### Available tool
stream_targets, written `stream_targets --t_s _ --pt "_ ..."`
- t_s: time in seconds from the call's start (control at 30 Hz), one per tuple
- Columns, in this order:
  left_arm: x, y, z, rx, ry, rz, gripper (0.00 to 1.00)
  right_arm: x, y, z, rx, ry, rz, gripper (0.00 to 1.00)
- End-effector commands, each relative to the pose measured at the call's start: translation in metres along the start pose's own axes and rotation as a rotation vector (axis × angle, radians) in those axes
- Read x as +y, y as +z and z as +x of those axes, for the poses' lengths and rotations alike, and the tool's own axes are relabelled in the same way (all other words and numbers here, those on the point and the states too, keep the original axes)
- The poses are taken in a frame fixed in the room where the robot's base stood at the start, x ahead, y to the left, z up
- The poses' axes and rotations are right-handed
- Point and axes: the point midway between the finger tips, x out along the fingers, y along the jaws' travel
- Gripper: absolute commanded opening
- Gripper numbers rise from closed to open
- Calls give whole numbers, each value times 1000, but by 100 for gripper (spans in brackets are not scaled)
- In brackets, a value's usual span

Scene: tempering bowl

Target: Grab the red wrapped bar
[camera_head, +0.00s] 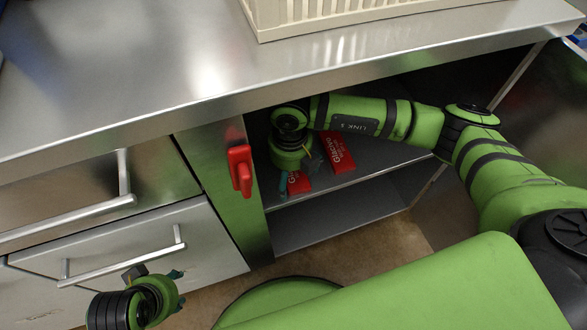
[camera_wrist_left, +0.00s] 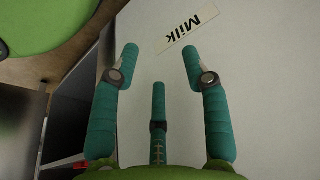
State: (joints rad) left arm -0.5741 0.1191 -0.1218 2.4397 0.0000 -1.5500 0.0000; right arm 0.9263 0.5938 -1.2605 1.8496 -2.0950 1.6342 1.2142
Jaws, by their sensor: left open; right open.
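Two red wrapped bars with white lettering lie on the cabinet shelf in the head view. One bar (camera_head: 337,152) lies to the right of my right gripper. The other bar (camera_head: 299,184) lies at the gripper's fingers and is partly hidden by them. My right gripper (camera_head: 297,176) points down at the shelf inside the cabinet, with its fingers apart. I cannot tell whether they touch the bar. My left gripper (camera_head: 163,281) is open and empty by the lower drawer. Its spread teal fingers show in the left wrist view (camera_wrist_left: 160,58), facing a pale surface with a "Milk" label.
The steel countertop (camera_head: 190,70) overhangs the shelf (camera_head: 350,176), with a cream crate (camera_head: 330,15) on top. A red handle (camera_head: 240,170) sticks out left of the opening. Drawer handles (camera_head: 125,180) project at the left. A lower shelf (camera_head: 335,220) is empty.

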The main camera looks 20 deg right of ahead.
Motion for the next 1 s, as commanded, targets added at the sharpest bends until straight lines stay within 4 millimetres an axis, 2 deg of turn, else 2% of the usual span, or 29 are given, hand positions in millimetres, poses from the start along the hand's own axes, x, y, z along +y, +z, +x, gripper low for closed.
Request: stream_targets --t_s 0.13,0.17,0.2,0.3,0.73,0.87,1.0 --pt "0 0 0 -1 0 0 46 0 0 0 0 0 0 100" --pt "0 0 0 -1 0 0 46 0 0 0 0 0 0 88" --pt "0 0 0 -1 0 0 46 0 0 0 0 0 0 72" --pt "0 0 0 -1 0 0 46 0 0 0 0 0 0 37" --pt "0 0 -1 1 0 0 46 0 0 -3 1 -1 0 37" --pt "0 0 1 -1 0 0 46 0 0 -12 0 -1 0 36" --pt "1 -1 18 -10 2 1 46 0 1 -29 -3 0 0 36"
